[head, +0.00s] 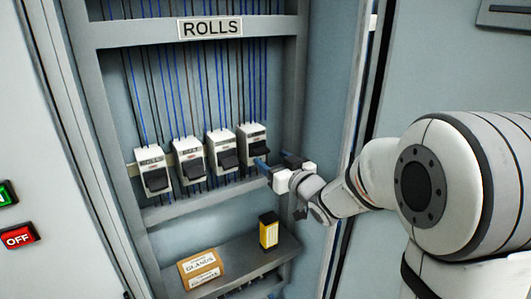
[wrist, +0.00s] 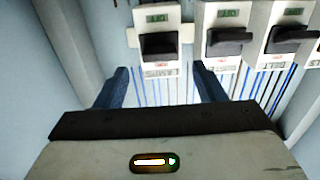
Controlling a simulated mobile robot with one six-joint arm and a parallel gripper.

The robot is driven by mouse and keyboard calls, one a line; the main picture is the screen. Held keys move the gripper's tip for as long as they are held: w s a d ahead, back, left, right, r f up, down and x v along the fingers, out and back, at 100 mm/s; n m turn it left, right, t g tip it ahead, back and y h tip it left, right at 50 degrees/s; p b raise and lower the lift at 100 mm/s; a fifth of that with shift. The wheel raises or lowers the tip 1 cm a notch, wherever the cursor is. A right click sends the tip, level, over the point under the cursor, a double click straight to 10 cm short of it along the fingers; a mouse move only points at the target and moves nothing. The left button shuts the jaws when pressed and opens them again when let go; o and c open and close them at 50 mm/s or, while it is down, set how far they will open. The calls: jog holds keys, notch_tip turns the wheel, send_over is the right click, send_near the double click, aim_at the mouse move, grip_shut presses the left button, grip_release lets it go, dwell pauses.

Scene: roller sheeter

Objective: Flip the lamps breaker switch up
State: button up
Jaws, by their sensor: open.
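Several white breakers with black switch levers stand in a row on a rail in the cabinet. Their small labels are too blurred to read, so I cannot tell which one is the lamps breaker. My gripper (head: 276,162) is at the right end of the row, just below and right of the rightmost breaker (head: 252,133). In the wrist view, my gripper (wrist: 161,75) is open and empty, its two blue fingers apart. The breaker nearest it (wrist: 157,18) has its black lever (wrist: 158,43) between the finger lines, just beyond the tips. Contact is not visible.
A ROLLS sign (head: 210,27) is on the crossbar above. Blue and black wires run behind the breakers. A shelf (head: 232,257) below holds a yellow-and-black item (head: 268,232) and a GLANDS box (head: 200,268). The cabinet's right side wall (head: 290,90) is close to my gripper.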

aim_at(264, 152)
jog(key=shift+p+x, duration=0.45)
jog(key=shift+x, duration=1.85)
jog(key=shift+c, duration=0.2)
jog(key=c, duration=0.9)
jog(key=shift+c, duration=0.2)
